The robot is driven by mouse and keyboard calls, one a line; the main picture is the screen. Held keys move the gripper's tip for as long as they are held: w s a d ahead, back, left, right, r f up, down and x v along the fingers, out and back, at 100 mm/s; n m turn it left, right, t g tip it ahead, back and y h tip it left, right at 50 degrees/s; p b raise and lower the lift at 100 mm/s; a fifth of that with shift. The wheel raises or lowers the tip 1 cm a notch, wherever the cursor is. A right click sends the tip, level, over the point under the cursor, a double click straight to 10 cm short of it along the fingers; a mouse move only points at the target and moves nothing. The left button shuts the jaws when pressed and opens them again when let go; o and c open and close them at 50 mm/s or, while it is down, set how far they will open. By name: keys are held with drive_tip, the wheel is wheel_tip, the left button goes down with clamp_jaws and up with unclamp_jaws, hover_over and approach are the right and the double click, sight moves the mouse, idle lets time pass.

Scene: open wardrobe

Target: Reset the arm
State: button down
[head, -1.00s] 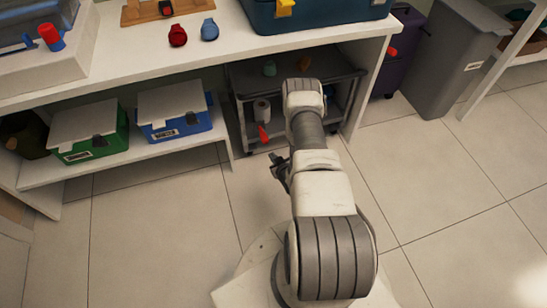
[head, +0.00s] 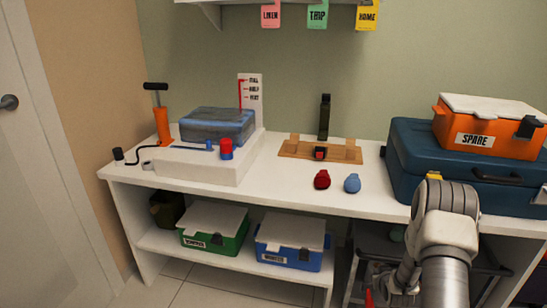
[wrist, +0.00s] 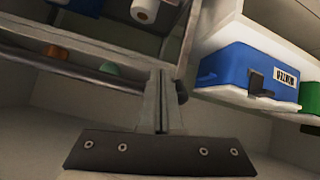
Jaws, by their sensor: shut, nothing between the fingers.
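My arm rises at the lower right of the head view, in front of the wardrobe bench; the gripper itself is hidden behind the arm links there. In the wrist view my gripper (wrist: 160,100) shows with its two fingers together and nothing between them. Past the fingers, the wrist view shows a grey cart shelf at the left and a blue box (wrist: 235,75) at the right, both apart from the gripper.
The white bench (head: 280,190) carries a blue suitcase (head: 400,150) with an orange SPARE box (head: 490,132) on it, a red item (head: 322,180) and a blue item (head: 352,184). A green box (head: 212,232) and the blue box (head: 290,243) stand below.

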drive_tip(key=a+r+g, duration=0.1)
drive_tip(key=a+r, duration=0.3)
drive_tip(key=r, duration=1.2)
drive_tip(key=s+a+r+g, duration=0.1)
drive_tip(key=s+a+r, duration=0.2)
drive_tip(key=r, duration=0.4)
drive_tip(key=s+a+r, duration=0.3)
drive_tip(key=s+r, duration=0.1)
drive_tip(key=r, duration=0.3)
drive_tip(key=s+a+r+g+y, duration=0.1)
drive_tip(key=s+a+r, duration=0.2)
drive_tip(key=s, duration=0.6)
drive_tip(key=s+a+r+g, duration=0.1)
drive_tip(key=s+a+r, duration=0.3)
drive_tip(key=s, duration=0.5)
drive_tip(key=s+a+r+y, duration=0.1)
drive_tip(key=s+a+r, duration=0.2)
drive_tip(key=s, duration=0.6)
wheel_tip(320, 180, up, 28)
drive_tip(key=p, duration=2.8)
drive_tip(key=shift+a+r+g+p, duration=0.15)
drive_tip(key=shift+a+g+p, duration=0.1)
drive_tip(key=shift+g+p, duration=0.05)
